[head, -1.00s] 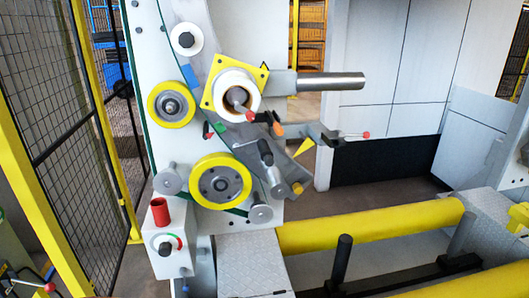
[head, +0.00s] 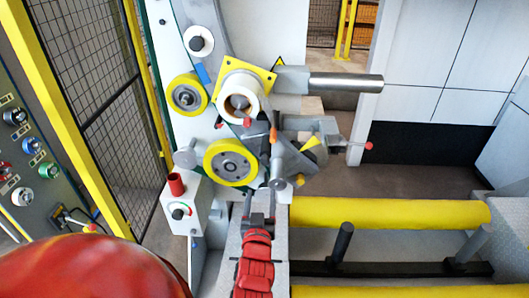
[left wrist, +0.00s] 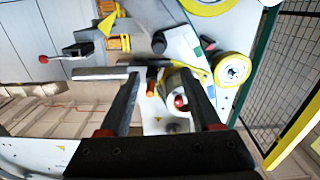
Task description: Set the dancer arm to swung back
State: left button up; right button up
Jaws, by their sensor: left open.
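My left gripper (head: 258,203) is in front of the lower part of the machine, with its fingers pointing up the picture. It is open, and nothing is held between its fingers. What looks like the dancer arm (head: 288,160) is a grey lever assembly with a metal roller, right of the lower yellow-rimmed wheel (head: 231,162). It partly overlaps other parts, so its exact setting is hard to tell. An orange tip (head: 274,135) and a yellow pointer (head: 316,149) sit near it. In the left wrist view the open fingers (left wrist: 162,105) frame the orange tip (left wrist: 150,92). My right gripper is not in view.
A yellow square plate with a white roll (head: 238,92) and a steel shaft (head: 345,83) are above. A red-knobbed lever (head: 356,146) juts right. A control box (head: 181,210) stands left, and a yellow roller (head: 390,212) lies right. A mesh fence (head: 85,90) borders the left.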

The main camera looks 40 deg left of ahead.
pick_arm(q)
jog(key=b, duration=0.7)
send_near(265, 163)
jog(key=p+x, duration=0.5)
jog(key=x, duration=0.6)
jog(key=shift+a+r, duration=0.1)
jog(key=shift+r, duration=0.05)
jog(key=shift+w+a+p, duration=0.3)
jog(key=shift+w+p, duration=0.05)
jog(key=shift+w, duration=0.2)
grip_shut()
